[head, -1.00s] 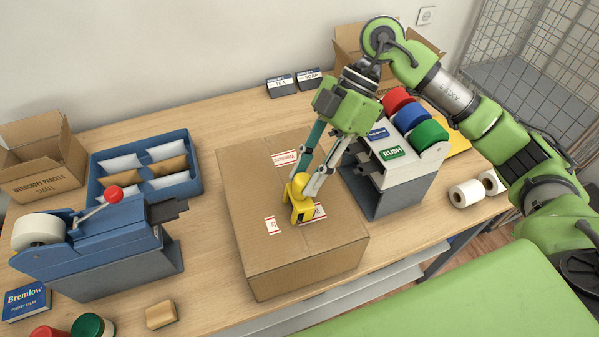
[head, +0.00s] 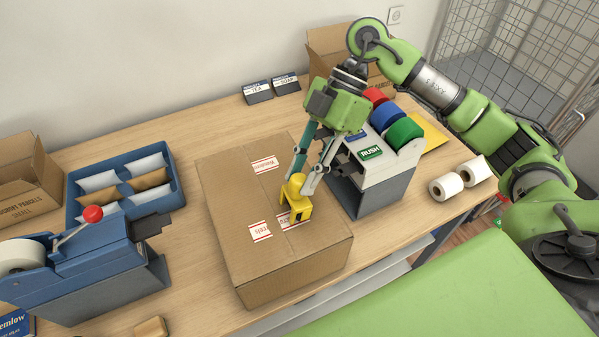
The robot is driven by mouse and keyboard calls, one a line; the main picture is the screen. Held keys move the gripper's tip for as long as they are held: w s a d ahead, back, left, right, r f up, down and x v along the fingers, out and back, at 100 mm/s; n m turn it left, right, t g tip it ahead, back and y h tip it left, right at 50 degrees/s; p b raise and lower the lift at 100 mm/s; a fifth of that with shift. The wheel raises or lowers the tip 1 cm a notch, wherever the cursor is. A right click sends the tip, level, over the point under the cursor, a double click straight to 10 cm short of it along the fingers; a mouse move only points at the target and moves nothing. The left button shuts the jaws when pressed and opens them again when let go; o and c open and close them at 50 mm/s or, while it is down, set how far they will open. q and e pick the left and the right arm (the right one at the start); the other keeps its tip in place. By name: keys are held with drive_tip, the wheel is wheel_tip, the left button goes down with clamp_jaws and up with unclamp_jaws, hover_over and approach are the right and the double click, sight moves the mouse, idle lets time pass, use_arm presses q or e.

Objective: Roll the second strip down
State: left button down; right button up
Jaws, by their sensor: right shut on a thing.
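A closed cardboard parcel (head: 262,268) lies on the counter. Several white strips with red print are on its top: one strip (head: 264,164) near the far edge, one (head: 260,231) at front left, and one (head: 284,221) partly hidden beside the yellow roller tool. My right gripper (head: 298,186) is shut on the yellow roller tool (head: 296,203), which stands on the parcel top at the right end of the partly hidden strip. Whether the tool presses on the strip cannot be told. My left gripper is not in view.
A label dispenser with red, blue and green rolls (head: 372,184) stands close to the parcel's right. A blue tape dispenser (head: 85,262) and a blue tray of packets (head: 176,200) are at left. White rolls (head: 446,187) lie at right.

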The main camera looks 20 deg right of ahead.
drive_tip(key=shift+r+p, duration=0.35)
drive_tip(key=shift+p, duration=0.25)
drive_tip(key=shift+s+p, duration=0.3)
drive_tip(key=shift+s, duration=1.3)
drive_tip(key=shift+f, duration=0.45)
drive_tip(key=shift+a, duration=0.1)
drive_tip(key=shift+a, duration=0.75)
drive_tip(key=shift+a+p, duration=0.45)
drive_tip(key=shift+a, duration=0.2)
drive_tip(key=shift+f, duration=0.1)
drive_tip(key=shift+s, duration=0.1)
